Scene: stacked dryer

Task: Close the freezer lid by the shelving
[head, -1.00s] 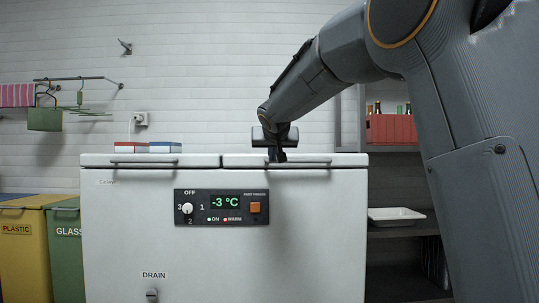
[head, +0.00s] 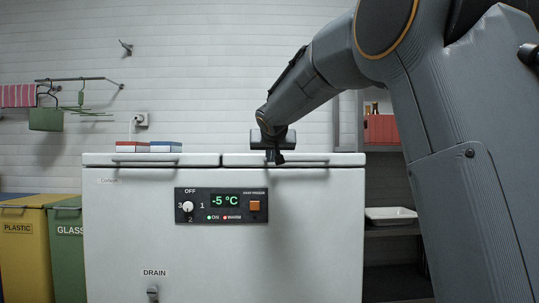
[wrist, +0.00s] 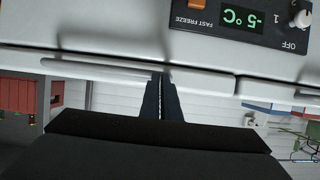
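The white chest freezer (head: 310,250) has two lids side by side. The right lid (head: 330,159), by the shelving, lies flat, level with the left lid (head: 205,160), with no gap visible beneath it. A bar handle runs along its front edge. My gripper (head: 275,158) points down at the front edge of the right lid, near its handle.
A red and a blue box (head: 165,147) sit on the left lid. Yellow (head: 25,250) and green bins stand left of the freezer. Shelving (head: 390,232) with a white tray and red crate is at the right, partly behind my arm.

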